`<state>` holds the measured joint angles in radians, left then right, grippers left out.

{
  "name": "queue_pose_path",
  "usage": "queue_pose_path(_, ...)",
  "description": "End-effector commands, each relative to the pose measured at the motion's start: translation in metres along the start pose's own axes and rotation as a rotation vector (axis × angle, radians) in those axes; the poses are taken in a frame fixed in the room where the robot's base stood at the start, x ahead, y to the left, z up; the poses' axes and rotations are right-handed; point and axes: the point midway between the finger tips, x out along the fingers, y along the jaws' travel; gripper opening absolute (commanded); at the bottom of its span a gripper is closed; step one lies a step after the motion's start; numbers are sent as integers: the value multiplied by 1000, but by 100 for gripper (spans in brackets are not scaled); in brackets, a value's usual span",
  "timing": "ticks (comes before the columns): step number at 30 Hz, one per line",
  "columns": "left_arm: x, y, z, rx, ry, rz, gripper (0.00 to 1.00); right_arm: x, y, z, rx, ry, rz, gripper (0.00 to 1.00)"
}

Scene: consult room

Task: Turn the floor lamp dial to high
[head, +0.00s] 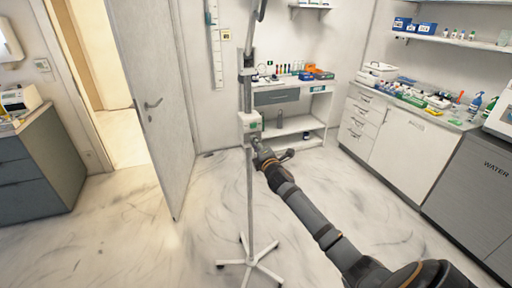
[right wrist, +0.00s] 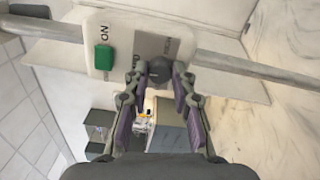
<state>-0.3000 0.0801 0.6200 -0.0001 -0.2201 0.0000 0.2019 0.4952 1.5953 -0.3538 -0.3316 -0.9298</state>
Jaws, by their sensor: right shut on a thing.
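The floor lamp (head: 249,190) stands upright in the middle of the head view, on a spread-legged base. Its white control box (head: 249,122) sits partway up the pole; the lamp's top is cut off. In the right wrist view the box (right wrist: 120,29) bears a green square (right wrist: 104,58) beside the letters ON, and a grey label panel. The dark round dial (right wrist: 157,71) is at the box's edge. My right gripper (right wrist: 160,80) is shut on the dial, with a fingertip on each side. In the head view my right gripper (head: 259,150) reaches just below the box. The dial's setting is not readable.
An open door (head: 150,90) stands left of the lamp. A shelf unit (head: 290,97) with bottles and boxes is behind it. White cabinets (head: 385,135) line the right wall. A dark drawer unit (head: 38,165) is at the left. The floor around the lamp base is clear.

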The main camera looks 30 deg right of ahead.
Motion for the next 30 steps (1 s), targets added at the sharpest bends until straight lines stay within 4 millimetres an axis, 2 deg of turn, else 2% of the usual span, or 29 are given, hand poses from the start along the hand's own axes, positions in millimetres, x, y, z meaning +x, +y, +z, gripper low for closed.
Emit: queue_pose_path(30,48,4,5,0,0,0,0,0,-4,-1,962,-1,-2,0)
